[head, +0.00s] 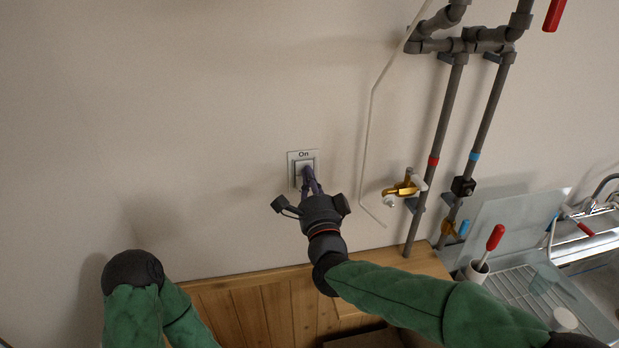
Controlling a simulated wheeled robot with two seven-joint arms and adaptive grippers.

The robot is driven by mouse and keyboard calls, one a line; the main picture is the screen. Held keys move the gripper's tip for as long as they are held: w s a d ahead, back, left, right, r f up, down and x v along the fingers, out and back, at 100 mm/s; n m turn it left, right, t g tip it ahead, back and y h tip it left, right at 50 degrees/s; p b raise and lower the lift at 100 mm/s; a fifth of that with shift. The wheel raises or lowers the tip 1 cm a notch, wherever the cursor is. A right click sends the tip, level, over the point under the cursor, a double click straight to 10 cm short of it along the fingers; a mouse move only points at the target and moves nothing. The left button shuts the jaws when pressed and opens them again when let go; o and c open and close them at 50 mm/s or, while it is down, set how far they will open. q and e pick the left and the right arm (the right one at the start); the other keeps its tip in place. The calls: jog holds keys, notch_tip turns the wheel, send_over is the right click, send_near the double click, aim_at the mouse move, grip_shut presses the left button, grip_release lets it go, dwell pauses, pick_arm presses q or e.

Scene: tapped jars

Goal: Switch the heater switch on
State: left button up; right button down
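The heater switch (293,168) is a small pale wall plate with a square rocker, and the word "On" shows at its top. My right gripper (308,177) is in front of the switch, with its dark purple fingers close together and pointing at the wall. The fingertips overlap the lower right of the rocker in the head view. They look at or very near its surface, but I cannot tell whether they touch. Nothing shows between the fingers. They hide part of the rocker. My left gripper is out of view; only part of my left arm shows at lower left.
Grey pipes (447,140) with red and blue bands run up the wall at right. A brass tap (404,188) and a thin white tube (367,150) are right of the switch. A wooden cabinet (262,310) is below. A sink with a drying rack (530,290) stands at lower right.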

jog(key=shift+f, duration=0.3)
jog(key=v, duration=1.2)
dwell(0.6)
